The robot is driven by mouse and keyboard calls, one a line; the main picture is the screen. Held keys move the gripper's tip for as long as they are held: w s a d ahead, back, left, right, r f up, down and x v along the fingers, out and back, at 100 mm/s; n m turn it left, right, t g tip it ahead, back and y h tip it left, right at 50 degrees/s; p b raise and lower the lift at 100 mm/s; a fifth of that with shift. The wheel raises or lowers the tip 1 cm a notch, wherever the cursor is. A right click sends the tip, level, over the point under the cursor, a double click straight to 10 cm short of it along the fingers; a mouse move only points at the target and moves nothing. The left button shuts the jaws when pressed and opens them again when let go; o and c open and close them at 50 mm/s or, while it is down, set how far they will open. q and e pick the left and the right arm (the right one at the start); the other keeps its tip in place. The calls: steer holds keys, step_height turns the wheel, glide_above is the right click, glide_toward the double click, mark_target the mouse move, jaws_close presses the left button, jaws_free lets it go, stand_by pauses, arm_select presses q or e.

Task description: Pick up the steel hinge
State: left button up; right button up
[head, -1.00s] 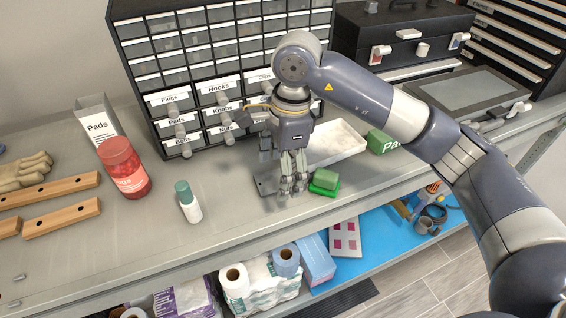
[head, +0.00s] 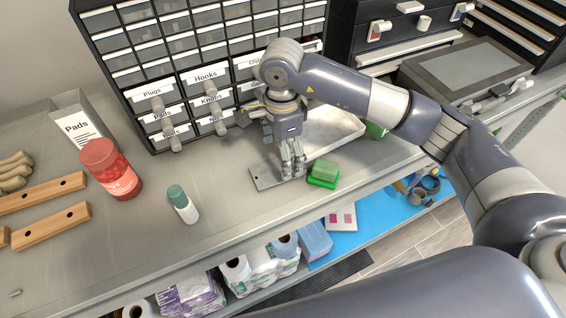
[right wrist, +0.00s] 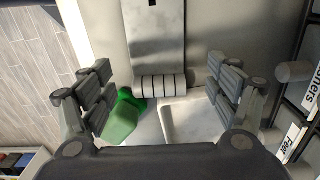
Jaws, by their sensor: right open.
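The steel hinge (head: 266,178) lies flat on the grey shelf top in the head view, partly hidden by my right gripper. In the right wrist view the hinge (right wrist: 157,45) is a grey plate with a ribbed barrel at its near end. My right gripper (head: 292,172) points down over the hinge's right part. In the right wrist view its fingers (right wrist: 158,92) are spread apart, one on each side of the barrel, with nothing between them gripped. My left gripper is not in view.
A green scrubber block (head: 323,173) lies close to the right of the gripper. A white tray (head: 340,137) is behind it, and labelled drawers (head: 205,76) rise at the back. A white bottle with a green cap (head: 184,206) stands left. The shelf between bottle and hinge is clear.

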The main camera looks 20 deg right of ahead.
mark_target(278, 169)
steer(key=f, duration=0.1)
steer(key=f+p, duration=0.1)
steer(key=f, duration=0.1)
steer(key=shift+s+d+p, duration=0.1)
steer(key=shift+s+p, duration=0.15)
steer(key=shift+p, duration=0.1)
steer(key=shift+f, duration=0.25)
steer(key=shift+w+f, duration=0.1)
steer(key=shift+c, duration=0.8)
steer(key=c, duration=1.4)
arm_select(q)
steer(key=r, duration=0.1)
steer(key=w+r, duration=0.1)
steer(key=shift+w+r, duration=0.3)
arm_select(e)
steer(key=shift+c, duration=0.2)
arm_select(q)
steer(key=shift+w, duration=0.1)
